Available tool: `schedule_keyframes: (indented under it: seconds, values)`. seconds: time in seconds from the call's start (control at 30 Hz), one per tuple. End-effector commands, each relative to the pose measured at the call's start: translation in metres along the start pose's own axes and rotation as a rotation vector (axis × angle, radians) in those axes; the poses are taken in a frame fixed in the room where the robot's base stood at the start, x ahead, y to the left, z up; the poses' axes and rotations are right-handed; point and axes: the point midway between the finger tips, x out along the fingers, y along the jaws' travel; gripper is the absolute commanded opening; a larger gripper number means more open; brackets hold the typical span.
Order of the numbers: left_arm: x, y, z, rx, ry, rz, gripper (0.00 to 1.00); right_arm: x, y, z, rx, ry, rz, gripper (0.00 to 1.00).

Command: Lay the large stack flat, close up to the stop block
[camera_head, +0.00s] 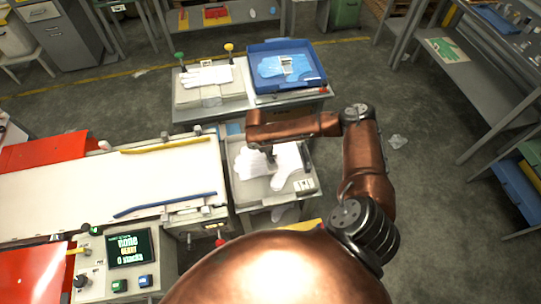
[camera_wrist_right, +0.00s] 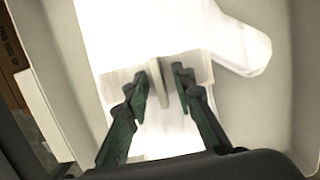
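A white glove stack (camera_head: 254,162) lies in a pale tray (camera_head: 243,196) right of the conveyor-like white bench, with a thumb or finger part spreading to the right. In the right wrist view the stack (camera_wrist_right: 140,30) is bright, with a greyer band near the fingertips. My right gripper (camera_head: 271,158) points down over the stack. In the wrist view its dark green fingers (camera_wrist_right: 160,80) are apart, with a thin pale upright ridge between them; I cannot tell whether they touch it. I cannot single out the stop block for certain. My left gripper is not in view.
A blue tray (camera_head: 316,84) with blue gloves stands at the back, beside white gloves (camera_head: 208,77) on a pale platform. A long white bench (camera_head: 90,195) with yellow and blue rails fills the left. A control panel with a screen (camera_head: 129,248) is at front left.

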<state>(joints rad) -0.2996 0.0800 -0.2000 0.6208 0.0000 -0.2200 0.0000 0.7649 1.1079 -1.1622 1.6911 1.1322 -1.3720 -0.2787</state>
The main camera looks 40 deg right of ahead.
Motion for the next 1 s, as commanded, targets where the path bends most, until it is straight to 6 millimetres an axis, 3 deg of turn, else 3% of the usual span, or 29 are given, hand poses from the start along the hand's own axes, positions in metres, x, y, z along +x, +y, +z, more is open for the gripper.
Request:
schedule_keyframes:
  seconds: [0.23,0.33,0.7,1.0]
  values:
    - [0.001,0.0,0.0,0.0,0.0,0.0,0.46,-0.002,0.0,0.001,0.0,0.0,0.001,0.23]
    - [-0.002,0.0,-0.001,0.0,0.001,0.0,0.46,-0.012,0.0,0.001,0.0,0.0,0.0,0.23]
    - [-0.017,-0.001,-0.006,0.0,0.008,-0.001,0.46,-0.087,0.001,0.0,-0.001,0.003,0.003,0.23]
    - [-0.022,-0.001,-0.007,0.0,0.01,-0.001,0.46,-0.12,0.001,0.001,0.001,0.001,0.001,0.23]
